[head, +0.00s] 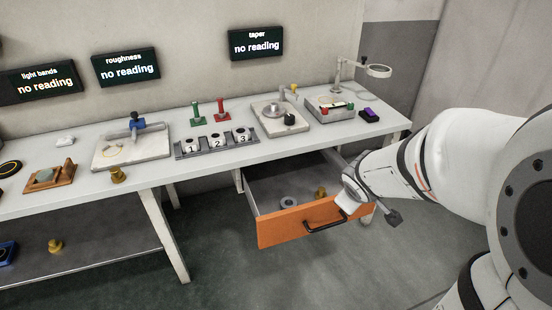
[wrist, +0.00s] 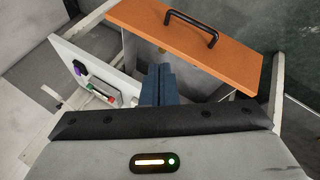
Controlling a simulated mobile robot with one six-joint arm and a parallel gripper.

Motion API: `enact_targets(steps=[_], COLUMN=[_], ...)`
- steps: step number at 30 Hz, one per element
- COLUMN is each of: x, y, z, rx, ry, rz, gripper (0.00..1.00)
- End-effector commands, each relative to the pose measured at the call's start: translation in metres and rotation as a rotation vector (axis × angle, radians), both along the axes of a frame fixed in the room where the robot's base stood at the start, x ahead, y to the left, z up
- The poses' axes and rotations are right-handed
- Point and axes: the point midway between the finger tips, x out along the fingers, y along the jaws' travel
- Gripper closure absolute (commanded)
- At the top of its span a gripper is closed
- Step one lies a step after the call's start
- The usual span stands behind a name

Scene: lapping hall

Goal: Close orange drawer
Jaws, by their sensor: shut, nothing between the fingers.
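The orange drawer (head: 285,227) is pulled out below the right end of the bench. Its front has a black bar handle (head: 325,219), and a grey ring (head: 289,202) and a brass piece (head: 320,191) lie inside. In the wrist view the orange front (wrist: 190,45) and handle (wrist: 192,24) show at the top. My gripper (wrist: 158,84) is shut and empty, with its fingertips near the inner side of the orange front; I cannot tell if they touch it. In the head view my wrist hides the drawer's right end, and the fingers are hard to make out.
The bench top (head: 190,165) carries numbered blocks (head: 216,140), a granite plate (head: 131,150) and a lamp-like magnifier (head: 378,70). A purple-topped box (head: 369,115) stands near its right edge. Bench legs (head: 165,235) stand left of the drawer. The floor (head: 230,285) in front is clear.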

Motion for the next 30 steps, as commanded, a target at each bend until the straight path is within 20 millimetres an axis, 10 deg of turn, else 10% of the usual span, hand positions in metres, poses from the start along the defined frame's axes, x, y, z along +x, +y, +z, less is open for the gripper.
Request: enact_targets(steps=[5, 12, 30], x=[0.041, 0.022, 0.03], y=[0.039, 0.098, 0.151], z=[-0.075, -0.141, -0.219], rx=[-0.041, 0.091, 0.156], ry=[-0.016, 0.011, 0.023], rz=[0.504, 0.995, 1.132], gripper=[1.0, 1.0, 1.0])
